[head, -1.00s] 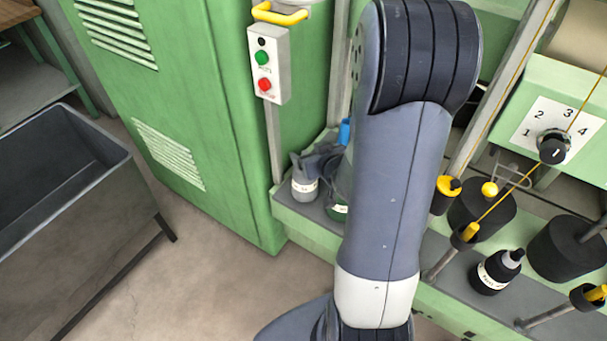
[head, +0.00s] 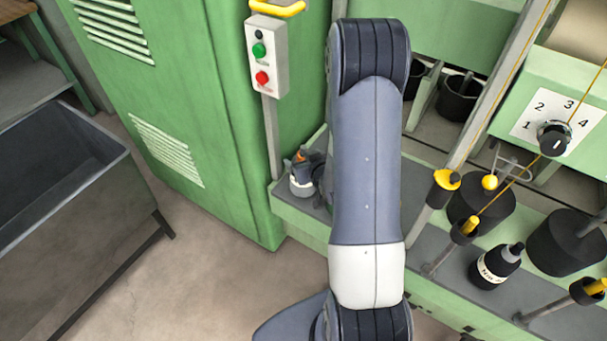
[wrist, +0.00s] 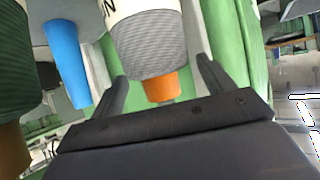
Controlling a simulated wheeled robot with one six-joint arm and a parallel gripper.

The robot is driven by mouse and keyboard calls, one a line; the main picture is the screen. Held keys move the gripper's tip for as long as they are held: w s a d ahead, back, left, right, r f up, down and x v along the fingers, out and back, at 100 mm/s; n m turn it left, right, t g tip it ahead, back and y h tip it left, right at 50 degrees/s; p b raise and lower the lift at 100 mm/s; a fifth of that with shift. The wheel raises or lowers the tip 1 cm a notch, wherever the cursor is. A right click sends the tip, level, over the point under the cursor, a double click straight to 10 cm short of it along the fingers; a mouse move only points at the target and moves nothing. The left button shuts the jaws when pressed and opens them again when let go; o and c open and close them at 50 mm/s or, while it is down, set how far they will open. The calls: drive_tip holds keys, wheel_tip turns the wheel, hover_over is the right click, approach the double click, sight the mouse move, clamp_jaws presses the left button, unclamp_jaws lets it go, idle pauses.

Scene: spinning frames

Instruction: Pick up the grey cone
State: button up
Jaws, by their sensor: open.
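The grey cone (wrist: 158,45) has a ribbed grey body, a pale band with part of a letter, and an orange tip. In the wrist view it lies between the two fingers of my gripper (wrist: 160,85), which stand apart on either side of its tip end. I cannot tell whether a finger touches it. In the head view the grey cone (head: 301,187) stands on the left end of the machine's ledge, its orange tip up. The dark gripper (head: 314,165) is beside its top, partly hidden behind my arm.
In the wrist view a blue-tipped cone (wrist: 67,65) and a dark green cone (wrist: 22,60) are close on the left. In the head view a green cabinet (head: 225,120) and a button box (head: 266,55) stand near the grey cone. A black bottle (head: 495,268) is farther right.

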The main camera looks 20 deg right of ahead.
drive_tip(key=shift+x, duration=1.4)
drive_tip(key=c, duration=1.6)
